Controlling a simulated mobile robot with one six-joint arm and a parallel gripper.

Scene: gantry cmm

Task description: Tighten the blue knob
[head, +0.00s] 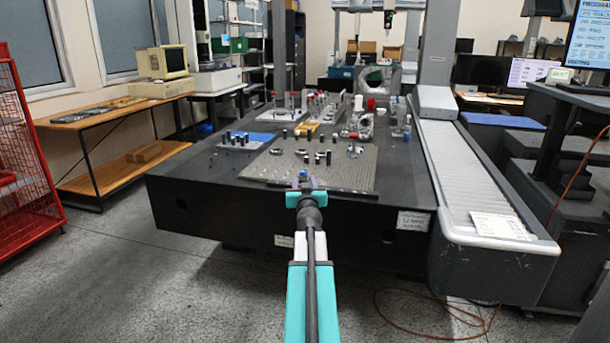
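My arm reaches forward from the bottom of the head view, with my gripper (304,182) at the front edge of the grey perforated fixture plate (350,178). A small blue piece (303,174), which looks like the blue knob, shows between or just beyond my two fingertips. The fingers stand apart on either side of it in the picture. I cannot tell whether they touch it. The lower part of the blue piece is hidden by my gripper.
The plate lies on a large dark granite table (195,187) with several dark cylinders and fixtures. A blue plate (260,137) lies behind at left. A ribbed guideway (465,185) bounds the right side. A red cage (22,165) stands at far left; the floor between is clear.

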